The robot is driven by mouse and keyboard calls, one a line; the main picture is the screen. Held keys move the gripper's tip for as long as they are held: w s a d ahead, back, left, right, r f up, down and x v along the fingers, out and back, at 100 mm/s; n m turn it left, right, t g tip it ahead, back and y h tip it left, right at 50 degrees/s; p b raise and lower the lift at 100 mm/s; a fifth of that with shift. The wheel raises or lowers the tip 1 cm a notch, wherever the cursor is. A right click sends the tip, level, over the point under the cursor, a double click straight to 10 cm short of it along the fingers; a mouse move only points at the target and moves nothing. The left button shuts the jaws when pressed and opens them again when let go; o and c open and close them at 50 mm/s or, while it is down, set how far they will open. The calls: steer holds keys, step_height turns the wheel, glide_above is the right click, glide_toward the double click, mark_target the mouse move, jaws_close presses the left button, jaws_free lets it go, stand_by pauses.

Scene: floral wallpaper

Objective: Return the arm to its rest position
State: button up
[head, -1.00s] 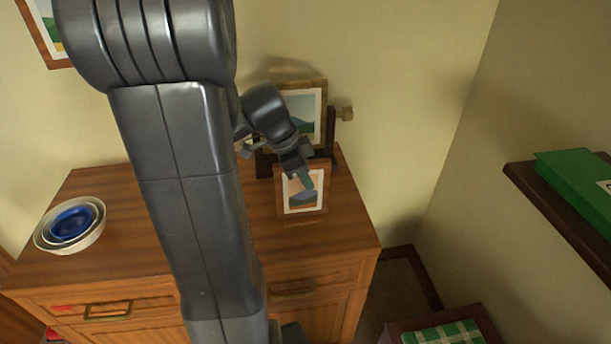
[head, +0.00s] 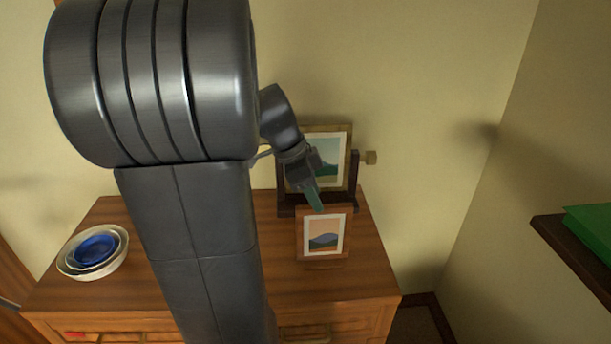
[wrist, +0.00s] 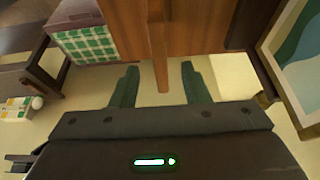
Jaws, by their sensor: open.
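My arm (head: 195,200) rises large through the left middle of the head view and hides part of the dresser. My gripper (head: 315,198) hangs at its far end, in front of the larger picture and just above the top edge of the small orange-framed picture (head: 323,238).
The larger picture (head: 331,160) stands in a dark holder at the back of the wooden dresser (head: 370,265). Nested bowls (head: 93,251) sit on the dresser's left. A wall shelf (head: 570,250) with a green item (head: 592,226) is at right. A green checkered item (wrist: 88,42) shows in the wrist view.

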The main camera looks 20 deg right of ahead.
steer(key=v, duration=0.5)
steer(key=x, duration=1.3)
steer(key=shift+d, duration=0.1)
